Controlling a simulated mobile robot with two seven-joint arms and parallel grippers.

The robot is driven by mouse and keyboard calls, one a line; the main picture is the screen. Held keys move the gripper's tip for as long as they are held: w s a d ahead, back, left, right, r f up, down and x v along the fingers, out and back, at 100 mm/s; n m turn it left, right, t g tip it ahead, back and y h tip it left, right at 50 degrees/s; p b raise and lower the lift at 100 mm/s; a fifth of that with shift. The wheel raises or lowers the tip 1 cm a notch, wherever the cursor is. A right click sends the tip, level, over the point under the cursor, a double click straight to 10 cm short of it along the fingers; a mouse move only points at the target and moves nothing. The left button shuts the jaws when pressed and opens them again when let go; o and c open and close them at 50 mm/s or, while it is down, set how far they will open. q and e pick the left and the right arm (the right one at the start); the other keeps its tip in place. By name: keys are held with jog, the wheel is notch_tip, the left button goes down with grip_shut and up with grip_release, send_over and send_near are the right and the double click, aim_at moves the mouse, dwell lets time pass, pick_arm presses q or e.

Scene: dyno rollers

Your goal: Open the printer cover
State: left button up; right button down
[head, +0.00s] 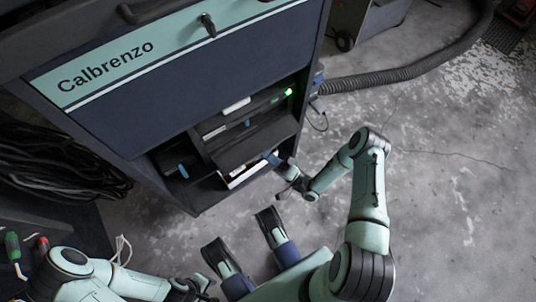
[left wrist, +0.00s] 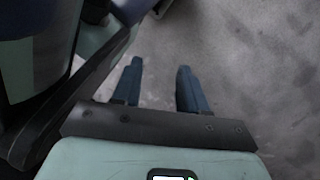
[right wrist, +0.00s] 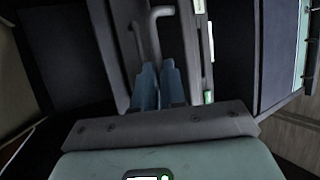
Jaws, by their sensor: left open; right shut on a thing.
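The dark printer (head: 240,117), with a green light, sits in the low open bay of the cabinet. A dark panel (head: 255,143), apparently its cover, sticks out at the front; I cannot tell how far it is open. My right gripper (head: 274,159) is at the printer's front. In the right wrist view its blue fingers (right wrist: 158,68) are shut on a bent grey handle (right wrist: 158,14) in front of a dark grey panel (right wrist: 122,40). My left gripper (left wrist: 159,70) is open and empty over the floor; its fingers are hard to make out in the head view.
The dark cabinet (head: 210,85) with a Calbrenzo label stands above and around the bay. A ribbed hose (head: 400,75) runs along the floor at right. Coiled black cables (head: 60,165) lie at left, with screwdrivers (head: 13,246) below. The grey floor at right is mostly clear.

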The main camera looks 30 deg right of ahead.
jog(key=shift+w+f, duration=0.2)
jog(key=shift+f, duration=0.2)
jog(key=c, duration=1.3)
grip_release()
jog(key=shift+o, duration=0.5)
jog(key=shift+w, duration=0.2)
pick_arm(q)
jog(key=shift+w, duration=0.15)
pick_arm(e)
jog(key=shift+s, duration=0.1)
pick_arm(q)
jog(key=w+p, duration=0.1)
jog(key=w+r+t, duration=0.1)
jog(key=w, duration=0.1)
jog(key=shift+w+d+r+p, duration=0.1)
jog(key=shift+d+r+p, duration=0.1)
jog(key=shift+p, duration=0.15)
pick_arm(e)
jog(key=v, duration=1.3)
jog(key=shift+s, duration=0.25)
jog(key=shift+r, duration=0.1)
